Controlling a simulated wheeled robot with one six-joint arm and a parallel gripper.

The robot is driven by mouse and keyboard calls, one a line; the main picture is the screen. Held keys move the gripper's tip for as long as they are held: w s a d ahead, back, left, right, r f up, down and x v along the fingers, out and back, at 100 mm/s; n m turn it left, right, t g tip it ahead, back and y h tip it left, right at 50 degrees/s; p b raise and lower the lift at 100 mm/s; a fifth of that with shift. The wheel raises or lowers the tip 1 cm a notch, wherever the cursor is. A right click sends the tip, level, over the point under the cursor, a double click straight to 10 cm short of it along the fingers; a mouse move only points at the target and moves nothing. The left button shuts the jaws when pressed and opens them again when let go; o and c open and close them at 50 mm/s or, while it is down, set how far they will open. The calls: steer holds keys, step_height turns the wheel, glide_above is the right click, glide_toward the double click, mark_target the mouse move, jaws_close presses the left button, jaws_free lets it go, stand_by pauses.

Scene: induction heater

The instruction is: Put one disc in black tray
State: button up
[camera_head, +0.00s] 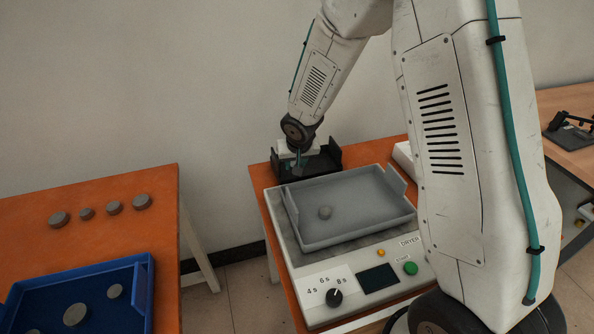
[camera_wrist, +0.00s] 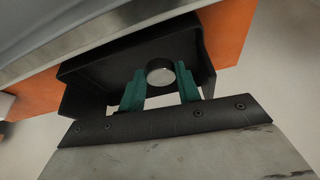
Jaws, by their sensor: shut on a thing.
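My gripper (camera_head: 298,164) is over the black tray (camera_head: 328,160) behind the dryer. In the wrist view, its green fingers (camera_wrist: 160,78) are shut on a round metallic disc (camera_wrist: 159,71). The disc lies between the fingertips, with the inside of the black tray (camera_wrist: 105,68) behind it. I cannot tell whether the disc touches the tray floor. In the head view the held disc cannot be made out.
The dryer (camera_head: 330,284) has a knob, a display and buttons at its front. Several discs (camera_head: 114,207) lie on the orange table at left. A blue tray (camera_head: 143,290) there holds more discs. A gap separates the two tables.

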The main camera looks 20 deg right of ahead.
steer(key=shift+f, duration=1.75)
steer(key=shift+f, duration=0.1)
steer(key=o, duration=1.1)
steer(key=shift+o, duration=0.2)
steer(key=s+d+v, duration=0.1)
steer(key=v, duration=0.9)
steer(key=s+d+f+v, duration=0.1)
steer(key=d+v, duration=0.1)
steer(key=v, duration=0.8)
steer(key=s+d+r+g, duration=0.1)
steer(key=s+r, duration=0.3)
steer(key=s, duration=0.5)
steer(key=s+d+r+g, duration=0.1)
steer(key=s+r, duration=0.3)
steer(key=s, duration=0.6)
steer(key=s+r+n+g, duration=0.1)
steer(key=s+r, duration=0.3)
steer(key=s, duration=0.5)
steer(key=shift+s+d+r, duration=0.25)
steer(key=shift+d+r, duration=0.1)
steer(key=shift+d, duration=0.05)
